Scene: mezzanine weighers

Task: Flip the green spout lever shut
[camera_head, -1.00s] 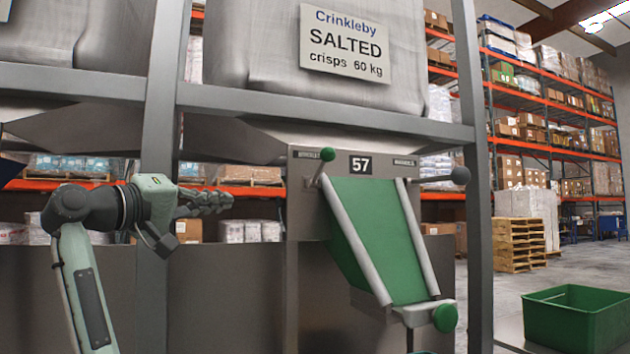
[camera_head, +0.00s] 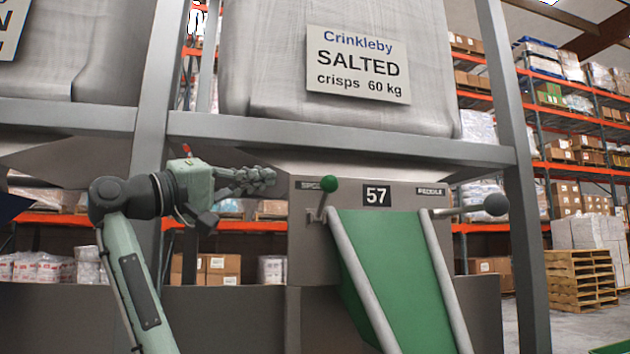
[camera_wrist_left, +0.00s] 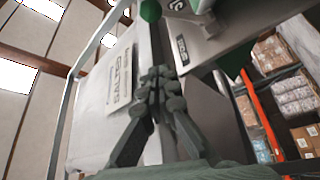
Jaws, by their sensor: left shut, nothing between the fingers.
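The green spout lever (camera_head: 329,185) has a round green knob on a short metal stem. It stands upright, tilted slightly right, at the left top corner of the green chute (camera_head: 392,262), beside the number 57 plate. My left gripper (camera_head: 270,175) is shut and empty, to the left of the knob at about its height, with a visible gap between them in the picture. In the left wrist view my closed fingers (camera_wrist_left: 160,78) point up towards the spout panel (camera_wrist_left: 205,50). A dark green round shape above them there looks like the knob. My right gripper is not in view.
A second lever with a dark grey knob (camera_head: 496,205) sticks out right of the chute, by the paddle label. A grey frame beam (camera_head: 340,138) and post (camera_head: 157,130) stand close above and behind my left arm. A large bag labelled SALTED (camera_head: 358,65) hangs above.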

